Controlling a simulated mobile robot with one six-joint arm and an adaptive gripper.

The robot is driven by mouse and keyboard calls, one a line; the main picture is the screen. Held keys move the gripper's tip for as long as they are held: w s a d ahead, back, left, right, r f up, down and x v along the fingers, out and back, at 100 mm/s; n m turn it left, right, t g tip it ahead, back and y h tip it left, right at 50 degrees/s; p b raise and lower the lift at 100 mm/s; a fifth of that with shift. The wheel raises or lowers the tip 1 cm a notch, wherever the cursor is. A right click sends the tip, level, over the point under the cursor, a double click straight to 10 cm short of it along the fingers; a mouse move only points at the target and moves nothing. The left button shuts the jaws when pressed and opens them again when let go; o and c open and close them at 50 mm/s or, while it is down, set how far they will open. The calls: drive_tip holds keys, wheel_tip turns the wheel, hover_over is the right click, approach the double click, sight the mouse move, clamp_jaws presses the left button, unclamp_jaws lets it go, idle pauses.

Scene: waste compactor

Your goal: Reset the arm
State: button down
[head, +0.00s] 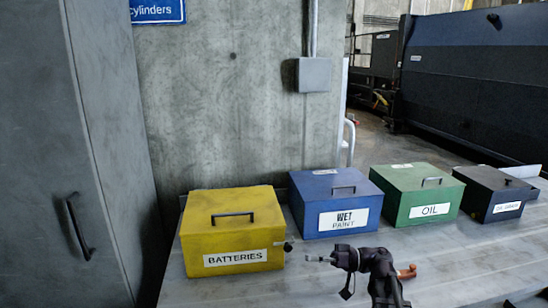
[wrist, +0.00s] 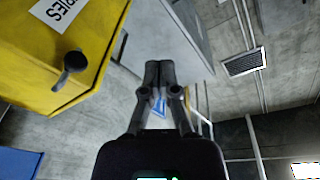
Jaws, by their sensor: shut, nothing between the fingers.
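My gripper (head: 320,259) is in front of the boxes, just right of the yellow BATTERIES box, pointing left in the head view. In the wrist view my gripper (wrist: 160,66) shows its two fingers together with nothing between them. The yellow BATTERIES box (head: 200,240) stands closed on the bench with a dark handle on its lid. A dark knob sits at its front right corner, near my fingertips but apart from them. The yellow box also fills the upper left of the wrist view (wrist: 40,60).
A blue WET PAINT box (head: 308,190), a green OIL box (head: 402,182) and a dark box (head: 490,186) stand rightward along the grey bench (head: 230,290). A grey cabinet (head: 70,150) stands at left. An orange-brown object (head: 407,272) shows beside my arm.

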drive_tip(key=s+f+m+h+p, duration=0.1)
drive_tip(key=f+m+h, duration=0.1)
drive_tip(key=h, duration=0.1)
drive_tip(key=s+a+f+m+h+p, duration=0.1)
drive_tip(key=f+m+h+p, duration=0.1)
drive_tip(key=f+h, duration=0.1)
drive_tip(key=s+a+f+m+h+p, duration=0.1)
drive_tip(key=s+f+m+h, duration=0.1)
drive_tip(key=f, duration=0.1)
drive_tip(key=shift+f+h+p, duration=0.15)
drive_tip(key=shift+h+p, duration=0.25)
drive_tip(key=s+d+f+m+h+p, duration=0.1)
drive_tip(key=h, duration=0.1)
drive_tip(key=s+d+f+m+h+p, duration=0.1)
drive_tip(key=d+h, duration=0.1)
drive_tip(key=h, duration=0.1)
drive_tip(key=shift+s+d+f+m+p, duration=0.1)
drive_tip(key=shift+f+m+p, duration=0.1)
drive_tip(key=shift+m+p, duration=0.1)
drive_tip(key=d+m+h+p, duration=0.1)
drive_tip(key=d+h, duration=0.1)
drive_tip(key=s+d+m+h+p, duration=0.1)
drive_tip(key=d+h, duration=0.1)
drive_tip(key=shift+s, duration=0.2)
drive_tip(key=shift+s+d+r+m+h, duration=0.15)
drive_tip(key=shift+d+m+h, duration=0.15)
drive_tip(key=shift+d+h, duration=0.35)
